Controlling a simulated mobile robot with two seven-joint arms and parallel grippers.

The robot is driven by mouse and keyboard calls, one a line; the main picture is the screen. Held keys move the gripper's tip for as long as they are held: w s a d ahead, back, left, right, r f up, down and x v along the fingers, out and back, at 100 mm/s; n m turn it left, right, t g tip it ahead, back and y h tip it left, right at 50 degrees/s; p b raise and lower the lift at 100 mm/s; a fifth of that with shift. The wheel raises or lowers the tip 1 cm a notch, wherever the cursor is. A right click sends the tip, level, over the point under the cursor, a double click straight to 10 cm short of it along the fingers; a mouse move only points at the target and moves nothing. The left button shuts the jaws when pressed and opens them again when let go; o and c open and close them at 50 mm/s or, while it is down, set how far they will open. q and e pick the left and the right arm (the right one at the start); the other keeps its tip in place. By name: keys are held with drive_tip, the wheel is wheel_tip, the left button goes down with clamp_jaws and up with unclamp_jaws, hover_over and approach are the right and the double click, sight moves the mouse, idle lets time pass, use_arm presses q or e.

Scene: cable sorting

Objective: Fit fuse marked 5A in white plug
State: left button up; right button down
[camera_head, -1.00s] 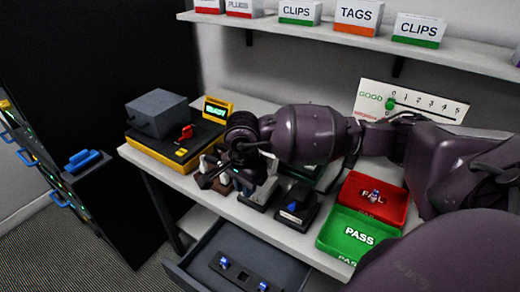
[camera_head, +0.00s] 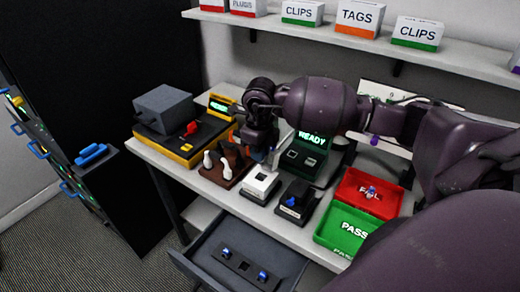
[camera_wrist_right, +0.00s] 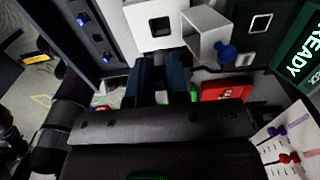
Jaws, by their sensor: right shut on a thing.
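A white plug (camera_head: 262,183) stands on the bench between a brown stand and a black plug (camera_head: 297,202). In the right wrist view its top (camera_wrist_right: 156,42) shows a dark square opening. My right gripper (camera_head: 268,150) is above and behind the white plug. Its fingertips (camera_wrist_right: 165,58) are close together. Blue-topped fuses (camera_head: 263,276) sit in the open drawer, where a middle slot looks empty. The 5A marking is not readable. My left gripper is out of view.
A green-and-black READY unit (camera_head: 312,140) stands behind the plugs. The brown stand (camera_head: 226,172) carries white domed pieces. Red (camera_head: 350,195) and green (camera_head: 332,228) trays are at right. A yellow-edged machine (camera_head: 180,155) is at left. The drawer (camera_head: 185,262) juts out in front.

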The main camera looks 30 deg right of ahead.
drive_tip(key=shift+f+b, duration=0.5)
drive_tip(key=shift+f, duration=0.45)
wheel_tip(320, 180, down, 2)
drive_tip(key=shift+f+b, duration=0.1)
drive_tip(key=shift+b, duration=0.45)
drive_tip(key=shift+f+b, duration=0.4)
drive_tip(key=shift+f, duration=0.2)
drive_tip(key=shift+f, duration=0.25)
drive_tip(key=shift+f+b, duration=0.25)
drive_tip(key=shift+b, duration=0.05)
idle(0.5)
